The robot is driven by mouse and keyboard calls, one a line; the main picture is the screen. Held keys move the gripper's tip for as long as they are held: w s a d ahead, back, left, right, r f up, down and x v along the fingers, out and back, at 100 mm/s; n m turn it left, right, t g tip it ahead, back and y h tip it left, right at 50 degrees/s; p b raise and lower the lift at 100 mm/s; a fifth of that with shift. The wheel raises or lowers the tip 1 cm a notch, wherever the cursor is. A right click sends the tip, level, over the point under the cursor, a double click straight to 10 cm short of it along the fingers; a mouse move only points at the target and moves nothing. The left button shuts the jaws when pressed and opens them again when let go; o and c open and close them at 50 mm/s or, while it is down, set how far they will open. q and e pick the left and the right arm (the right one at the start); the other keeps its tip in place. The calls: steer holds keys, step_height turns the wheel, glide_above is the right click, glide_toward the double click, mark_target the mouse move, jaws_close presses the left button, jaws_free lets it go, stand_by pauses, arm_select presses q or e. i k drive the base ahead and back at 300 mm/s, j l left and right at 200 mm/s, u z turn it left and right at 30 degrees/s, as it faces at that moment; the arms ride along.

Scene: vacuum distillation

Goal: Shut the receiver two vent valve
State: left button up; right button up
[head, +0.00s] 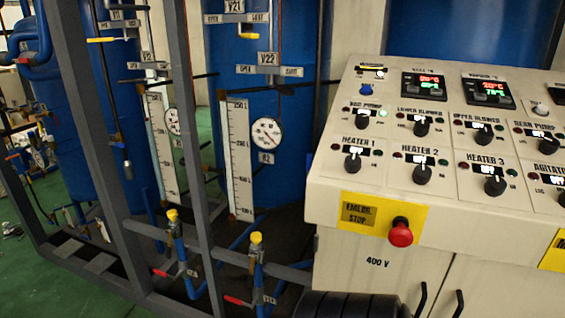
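The second blue receiver tank (290,150) stands behind the grey frame, left of the control panel. A round gauge (266,133) tagged R2 and a white level scale (237,155) are in front of it. Above the gauge is a valve plate marked V22 (268,58), with side labels; the left one reads OPEN. Its handle position is not clear. Higher up is a plate marked V21 (234,6) with a yellow-tipped handle (249,35) below it. I cannot tell from the labels which is the vent valve.
Grey frame posts (191,150) stand before the tanks. Lower valves with yellow caps (256,239) and red handles (238,301) sit low on the frame. The control panel (450,150), with knobs and a red emergency stop (400,232), fills the right. Green floor (40,285) is clear at lower left.

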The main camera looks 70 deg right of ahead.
mark_target(309, 157)
steer(key=i+z, duration=0.15)
steer(key=z, duration=2.35)
